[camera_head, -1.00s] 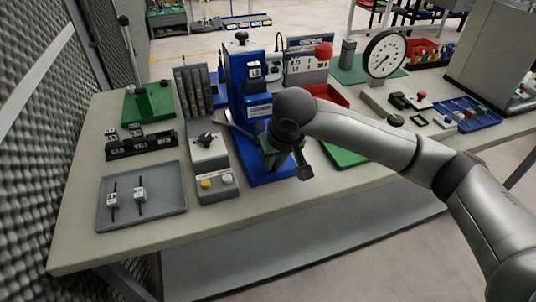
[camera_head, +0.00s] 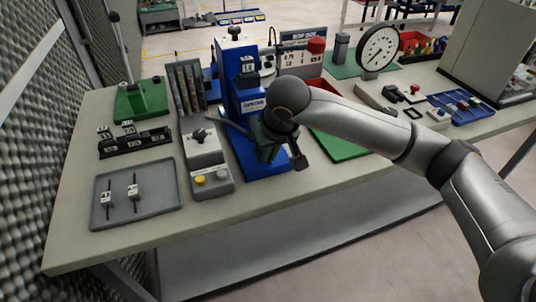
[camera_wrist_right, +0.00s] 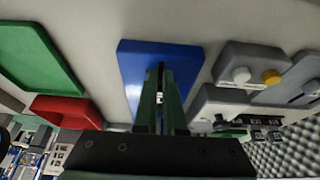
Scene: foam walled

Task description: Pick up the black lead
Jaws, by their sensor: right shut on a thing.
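My right gripper (camera_head: 270,150) is over the blue base (camera_head: 262,172) of the upright blue press (camera_head: 243,98). In the right wrist view its two green fingers (camera_wrist_right: 160,90) are closed together over the blue plate (camera_wrist_right: 135,65). A thin black strip, which looks like the black lead (camera_wrist_right: 160,71), shows between the fingertips. A small whitish bit shows further back between the fingers. In the head view my wrist hides the fingertips and what they hold. My left gripper is not in view.
A grey tray (camera_head: 160,207) with two small white parts on black wires lies at the front left. A grey box with yellow and white knobs (camera_head: 212,181) stands close left of the press. A green mat (camera_head: 345,150) and a dial gauge (camera_head: 378,50) are to the right.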

